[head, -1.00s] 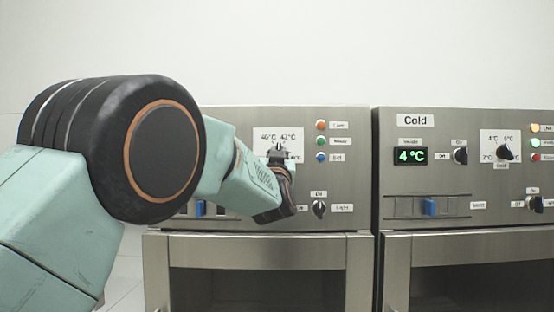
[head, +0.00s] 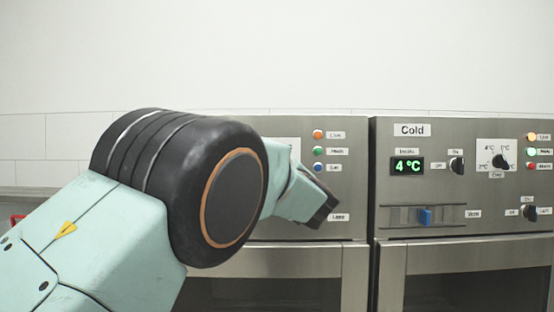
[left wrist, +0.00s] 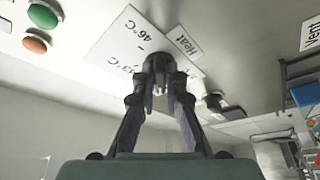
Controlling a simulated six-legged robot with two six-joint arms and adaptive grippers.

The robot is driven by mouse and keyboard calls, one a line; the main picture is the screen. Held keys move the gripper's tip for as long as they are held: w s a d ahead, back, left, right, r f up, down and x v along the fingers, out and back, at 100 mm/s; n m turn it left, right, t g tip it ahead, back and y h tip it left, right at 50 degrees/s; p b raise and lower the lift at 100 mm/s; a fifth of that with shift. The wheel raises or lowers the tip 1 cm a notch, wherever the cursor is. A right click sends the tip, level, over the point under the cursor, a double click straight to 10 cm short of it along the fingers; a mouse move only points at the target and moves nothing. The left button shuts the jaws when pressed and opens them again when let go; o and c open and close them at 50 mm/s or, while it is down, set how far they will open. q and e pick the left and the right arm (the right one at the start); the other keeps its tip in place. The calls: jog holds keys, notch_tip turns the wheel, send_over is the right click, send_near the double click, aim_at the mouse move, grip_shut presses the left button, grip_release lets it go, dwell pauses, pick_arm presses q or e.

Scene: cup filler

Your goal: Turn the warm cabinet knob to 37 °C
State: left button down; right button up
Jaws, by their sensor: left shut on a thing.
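The warm cabinet is the left steel unit (head: 345,190) in the head view, partly hidden by my left arm. Its white temperature dial plate (head: 284,151) shows only as a strip beside the arm. In the left wrist view the dial plate (left wrist: 112,48) carries 46 °C and a partly covered mark, with a "Heat" label (left wrist: 183,41) beside it. My left gripper (left wrist: 160,68) is shut on the knob at this plate. The fingers hide most of the knob, so its pointer setting cannot be read. The head view hides the left gripper behind its arm. My right gripper is not in view.
Orange, green and blue lights (head: 319,151) line the warm panel. The cold cabinet (head: 440,180) at right has a 4 °C display (head: 407,166), knobs and a blue slider (head: 425,217). Another dark knob (left wrist: 215,100) lies near the fingers in the wrist view.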

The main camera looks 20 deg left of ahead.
pick_arm(q)
jog(key=n+g+p, duration=0.1)
jog(key=n+p, duration=0.1)
jog(key=n, duration=0.2)
jog(key=n+g+p, duration=0.2)
jog(key=n, duration=0.2)
jog(key=shift+n+p, duration=0.3)
jog(key=shift+p, duration=0.1)
jog(key=shift+f+g, duration=0.1)
jog(key=shift+g, duration=0.2)
jog(key=c, duration=1.8)
grip_release()
jog(key=shift+c, duration=0.2)
jog(key=o, duration=0.4)
jog(key=shift+s+r, duration=0.25)
jog(key=shift+o, duration=0.2)
jog(key=shift+w, duration=0.15)
